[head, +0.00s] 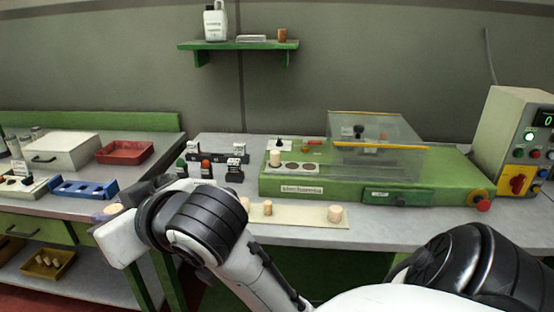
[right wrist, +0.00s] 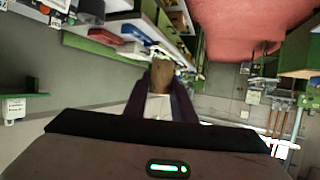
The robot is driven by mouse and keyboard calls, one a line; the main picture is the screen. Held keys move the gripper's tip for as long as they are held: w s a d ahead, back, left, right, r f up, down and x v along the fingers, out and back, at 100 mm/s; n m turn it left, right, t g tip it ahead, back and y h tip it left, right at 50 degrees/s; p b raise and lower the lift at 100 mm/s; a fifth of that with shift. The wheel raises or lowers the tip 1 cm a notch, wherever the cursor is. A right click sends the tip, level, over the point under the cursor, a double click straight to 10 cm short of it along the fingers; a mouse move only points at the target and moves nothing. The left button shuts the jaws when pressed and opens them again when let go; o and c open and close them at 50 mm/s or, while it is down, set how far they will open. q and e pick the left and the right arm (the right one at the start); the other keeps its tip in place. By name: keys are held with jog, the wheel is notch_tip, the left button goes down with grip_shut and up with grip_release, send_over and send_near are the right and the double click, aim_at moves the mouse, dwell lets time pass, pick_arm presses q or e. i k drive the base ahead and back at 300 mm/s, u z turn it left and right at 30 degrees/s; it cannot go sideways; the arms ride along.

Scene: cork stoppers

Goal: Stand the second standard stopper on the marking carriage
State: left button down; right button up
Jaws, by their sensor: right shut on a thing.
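My right gripper (right wrist: 160,92) is shut on a brown cork stopper (right wrist: 162,73), which sticks out beyond the dark fingers in the right wrist view. In the head view the right gripper (head: 108,213) is at the left, over the front edge of the left bench, partly hidden by its own wrist. The marking carriage (head: 308,168) is a pale plate with dark round places on the green machine (head: 350,188). One light stopper (head: 275,158) stands upright at its left end. The other round places look empty. My left gripper is not in view.
A cream board (head: 300,215) with several stoppers lies before the machine; my arm hides its left end. A clear guard (head: 380,135) covers the machine's right part. Small stamps (head: 234,168) stand left of it. A blue rack (head: 84,188) and red tray (head: 124,152) are on the left bench.

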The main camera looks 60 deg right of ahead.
aim_at(292, 165)
jog(key=z, duration=0.65)
jog(key=i, duration=1.2)
jog(key=z, duration=1.25)
jog(key=i, duration=0.25)
jog(key=z, duration=0.3)
